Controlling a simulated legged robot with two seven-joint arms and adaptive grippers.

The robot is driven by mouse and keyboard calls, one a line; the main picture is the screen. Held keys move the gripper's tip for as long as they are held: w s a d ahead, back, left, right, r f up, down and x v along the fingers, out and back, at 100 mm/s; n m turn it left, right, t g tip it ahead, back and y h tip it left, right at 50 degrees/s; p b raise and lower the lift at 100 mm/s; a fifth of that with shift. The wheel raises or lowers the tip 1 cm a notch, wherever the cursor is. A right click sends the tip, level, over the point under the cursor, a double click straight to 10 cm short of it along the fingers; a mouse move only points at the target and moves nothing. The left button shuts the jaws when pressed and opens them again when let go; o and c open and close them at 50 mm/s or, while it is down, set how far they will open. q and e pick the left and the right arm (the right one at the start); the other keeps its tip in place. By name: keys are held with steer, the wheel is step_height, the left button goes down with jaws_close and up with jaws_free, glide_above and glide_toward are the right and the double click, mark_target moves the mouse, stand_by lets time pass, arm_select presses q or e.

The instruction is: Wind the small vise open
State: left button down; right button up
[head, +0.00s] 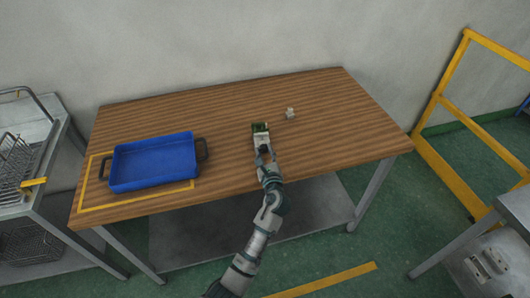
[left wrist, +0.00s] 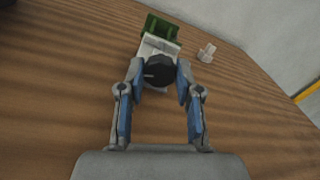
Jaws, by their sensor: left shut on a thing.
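The small vise (head: 260,129) stands near the middle of the wooden table. In the left wrist view it has a green part (left wrist: 161,27) at the far end, a pale body (left wrist: 160,45) and a round black knob (left wrist: 159,71) nearest me. My left gripper (left wrist: 158,68) has its two fingers on either side of the knob and is shut on it. In the head view, my left gripper (head: 264,150) reaches the vise from the front, and the arm covers part of it. How far apart the jaws are is too small to tell. My right gripper is not in view.
A small pale part (head: 290,113) lies just right of the vise; it also shows in the left wrist view (left wrist: 207,53). A blue tray (head: 153,184) sits at the table's left inside a yellow outline. The table's right side is clear. A wall stands behind.

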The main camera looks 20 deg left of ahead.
arm_select(q)
steer(key=shift+a, duration=0.5)
steer(key=shift+n, duration=0.4)
steer(key=shift+n+p, duration=0.35)
steer(key=shift+n, duration=0.25)
steer(key=shift+d+n, duration=0.15)
steer(key=shift+n, duration=0.55)
steer(key=shift+d+n, duration=0.1)
steer(key=shift+n, duration=1.4)
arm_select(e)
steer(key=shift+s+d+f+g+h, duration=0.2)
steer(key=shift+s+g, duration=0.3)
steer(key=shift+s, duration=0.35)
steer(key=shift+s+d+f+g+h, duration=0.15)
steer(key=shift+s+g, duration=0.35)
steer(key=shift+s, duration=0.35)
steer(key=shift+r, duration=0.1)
